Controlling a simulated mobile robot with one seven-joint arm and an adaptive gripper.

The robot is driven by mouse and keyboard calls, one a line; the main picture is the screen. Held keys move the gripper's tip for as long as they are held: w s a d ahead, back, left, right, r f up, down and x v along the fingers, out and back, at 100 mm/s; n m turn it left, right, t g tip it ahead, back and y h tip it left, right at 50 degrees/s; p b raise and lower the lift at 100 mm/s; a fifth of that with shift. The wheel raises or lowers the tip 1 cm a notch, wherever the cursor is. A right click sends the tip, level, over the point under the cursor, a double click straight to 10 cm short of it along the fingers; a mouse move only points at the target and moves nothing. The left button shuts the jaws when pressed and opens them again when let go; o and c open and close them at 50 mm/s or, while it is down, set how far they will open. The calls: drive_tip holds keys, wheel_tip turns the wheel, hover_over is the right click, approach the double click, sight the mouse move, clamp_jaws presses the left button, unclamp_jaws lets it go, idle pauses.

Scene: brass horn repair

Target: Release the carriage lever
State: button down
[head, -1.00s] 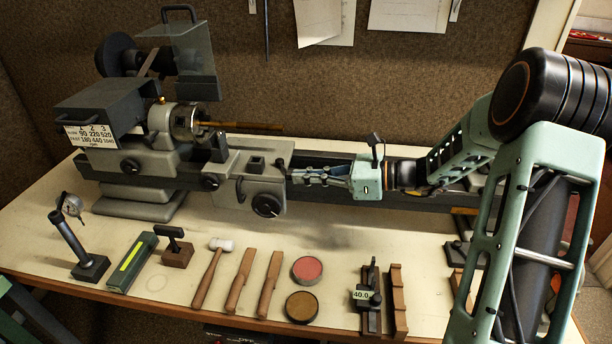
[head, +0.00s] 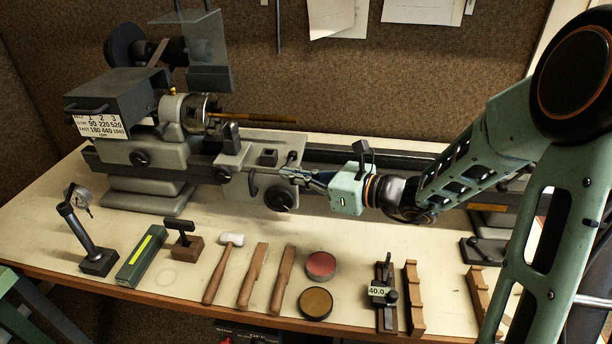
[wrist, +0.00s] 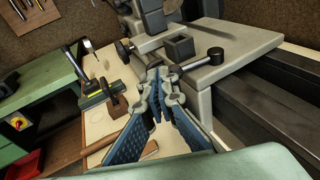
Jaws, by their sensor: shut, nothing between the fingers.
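The lathe carriage (head: 237,160) stands midway along the bed. A short lever with a black knob (head: 291,157) sits on its right end; the wrist view shows this lever (wrist: 208,58) lying over the carriage top, just right of my fingertips. A curved dark handle (head: 253,184) hangs on the carriage front, left of the round handwheel (head: 281,197). I cannot tell for sure which is the carriage lever. My gripper (head: 284,172) is shut and empty at the carriage's front right edge, above the handwheel. It appears apart from the knobbed lever.
The lathe bed (head: 390,160) runs on to the right, behind my arm. On the bench front lie a mallet (head: 222,265), wooden tools, a red tin (head: 321,264), a brown tin (head: 315,303) and a block marked 40.0 (head: 386,294). The headstock (head: 125,105) stands at left.

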drive_tip(key=shift+a, duration=1)
drive_tip(key=shift+d, duration=0.1)
idle(0.8)
